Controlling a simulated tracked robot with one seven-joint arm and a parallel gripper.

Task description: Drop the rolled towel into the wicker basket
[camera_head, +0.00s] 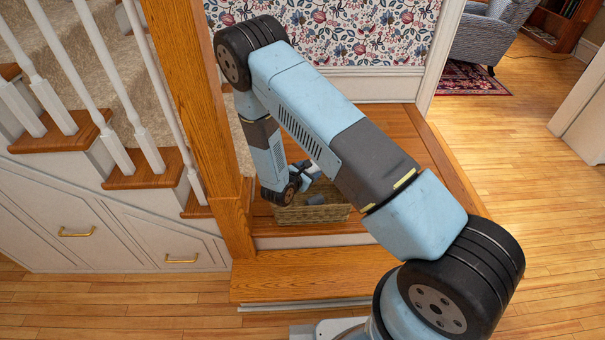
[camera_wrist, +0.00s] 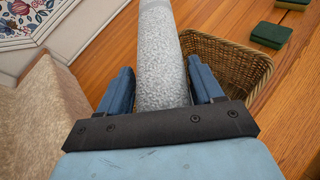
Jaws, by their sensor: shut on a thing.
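The rolled towel is a speckled grey-white cylinder (camera_wrist: 160,50) in the wrist view, running up and out of the top of the picture. My gripper (camera_wrist: 161,78) has one blue finger on each side of it and is shut on it. The wicker basket (camera_wrist: 237,68), brown and woven, stands behind and right of the towel in the wrist view. The towel and right finger hide its left part. In the head view the basket (camera_head: 318,214) sits on the wooden landing, with my gripper (camera_head: 306,177) just above it. My arm hides part of the basket there.
Two green sponge-like blocks (camera_wrist: 271,34) lie on the wood beyond the basket. A carpeted stair with white balusters (camera_head: 115,85) and a wooden post (camera_head: 200,120) rises on the left. A wooden step (camera_head: 300,275) fronts the landing. The floor at right is open.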

